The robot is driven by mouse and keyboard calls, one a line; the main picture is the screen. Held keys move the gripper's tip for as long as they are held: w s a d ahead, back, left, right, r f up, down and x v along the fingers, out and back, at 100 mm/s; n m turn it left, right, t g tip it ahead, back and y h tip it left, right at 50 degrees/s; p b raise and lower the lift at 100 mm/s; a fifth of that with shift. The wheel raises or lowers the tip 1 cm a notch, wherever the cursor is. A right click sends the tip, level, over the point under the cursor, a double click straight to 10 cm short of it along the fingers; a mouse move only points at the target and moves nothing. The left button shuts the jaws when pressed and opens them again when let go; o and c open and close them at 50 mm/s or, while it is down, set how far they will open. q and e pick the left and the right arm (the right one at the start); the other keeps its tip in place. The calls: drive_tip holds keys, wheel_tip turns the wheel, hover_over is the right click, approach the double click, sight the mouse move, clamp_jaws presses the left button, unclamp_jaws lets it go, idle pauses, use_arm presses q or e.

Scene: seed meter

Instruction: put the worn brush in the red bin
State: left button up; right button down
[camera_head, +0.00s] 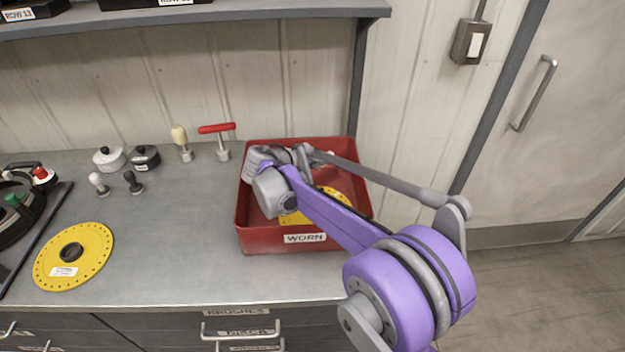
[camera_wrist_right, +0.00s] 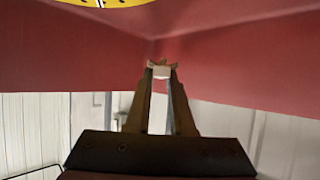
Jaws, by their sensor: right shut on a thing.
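The red bin (camera_head: 270,240), labelled WORN, stands at the right end of the grey counter. My right arm reaches over it from the right, with its wrist over the bin's left part. In the wrist view my right gripper (camera_wrist_right: 161,72) is shut on a small pale piece, which I take to be the worn brush (camera_wrist_right: 160,69). Only its end shows at the fingertips, in front of the red bin walls. In the head view my wrist hides the brush and fingertips. I cannot tell whether the brush touches the bin. My left gripper is not in view.
A yellow disc (camera_head: 330,194) lies in the bin, and another (camera_head: 73,256) lies on the counter's left. Small knobbed tools, two lidded pots and a red-handled tool (camera_head: 217,128) stand along the back. A shelf (camera_head: 250,20) hangs above. The counter's middle is clear.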

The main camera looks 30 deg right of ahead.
drive_tip(key=shift+f, duration=2.8)
drive_tip(key=c, duration=0.8)
unclamp_jaws()
drive_tip(key=shift+a+r, duration=0.1)
drive_tip(key=shift+r, duration=0.05)
drive_tip(key=v, duration=0.7)
drive_tip(key=shift+a, duration=0.1)
